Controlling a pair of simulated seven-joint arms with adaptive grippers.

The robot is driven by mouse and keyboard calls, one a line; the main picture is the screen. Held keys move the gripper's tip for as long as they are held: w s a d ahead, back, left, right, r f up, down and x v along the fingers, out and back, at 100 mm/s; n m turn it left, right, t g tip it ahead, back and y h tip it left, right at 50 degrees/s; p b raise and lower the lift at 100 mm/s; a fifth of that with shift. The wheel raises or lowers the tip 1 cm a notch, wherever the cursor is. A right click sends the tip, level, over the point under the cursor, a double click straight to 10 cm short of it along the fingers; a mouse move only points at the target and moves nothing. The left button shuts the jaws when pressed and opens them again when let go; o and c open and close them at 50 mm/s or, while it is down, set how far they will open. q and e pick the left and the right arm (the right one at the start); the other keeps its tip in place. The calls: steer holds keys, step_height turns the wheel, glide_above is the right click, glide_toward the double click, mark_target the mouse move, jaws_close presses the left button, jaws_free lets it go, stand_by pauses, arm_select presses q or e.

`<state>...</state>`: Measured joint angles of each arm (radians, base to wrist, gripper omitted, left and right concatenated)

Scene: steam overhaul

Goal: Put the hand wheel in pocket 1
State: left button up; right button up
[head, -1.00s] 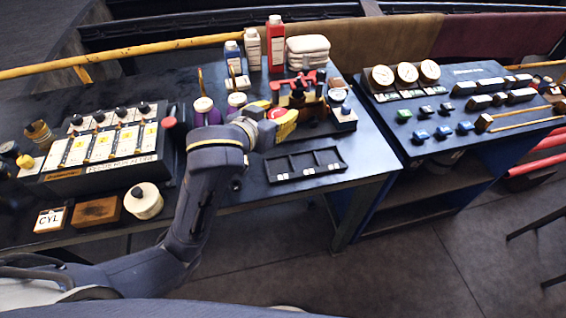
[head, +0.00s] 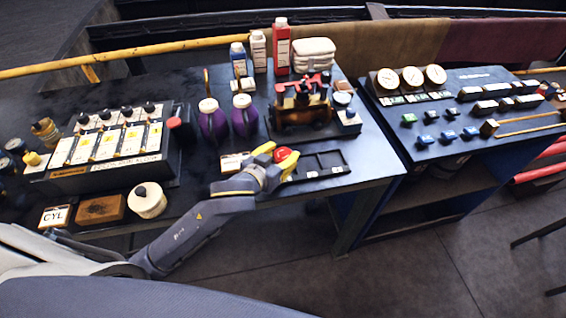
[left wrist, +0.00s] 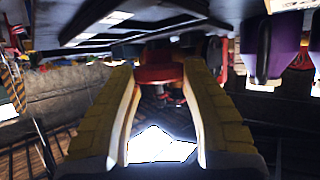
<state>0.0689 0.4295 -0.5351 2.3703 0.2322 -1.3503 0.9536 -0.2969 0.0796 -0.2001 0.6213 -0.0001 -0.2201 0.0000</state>
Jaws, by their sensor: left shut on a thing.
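The red hand wheel (head: 282,154) is between the yellow fingertips of my left gripper (head: 276,159). The gripper is shut on it, over the left end of the black pocket tray (head: 349,166). In the left wrist view the red wheel (left wrist: 160,75) sits between the finger ends (left wrist: 158,80), and the tray (left wrist: 110,38) shows at the top. The tray's middle and right pockets look empty in the head view. My gripper largely hides the left pocket. I cannot tell whether the wheel touches the tray. My right gripper is not in view.
Behind the tray stand a small engine model (head: 302,105) with red parts and purple bottles (head: 244,118). A switch box (head: 115,150) and a white round pot (head: 147,200) are at left. The bench's front edge runs close to the tray. A gauge panel (head: 455,105) is at right.

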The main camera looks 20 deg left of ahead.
arm_select(q)
steer(key=shift+f, duration=1.75)
steer(key=shift+f, duration=0.15)
steer(key=o, duration=1.4)
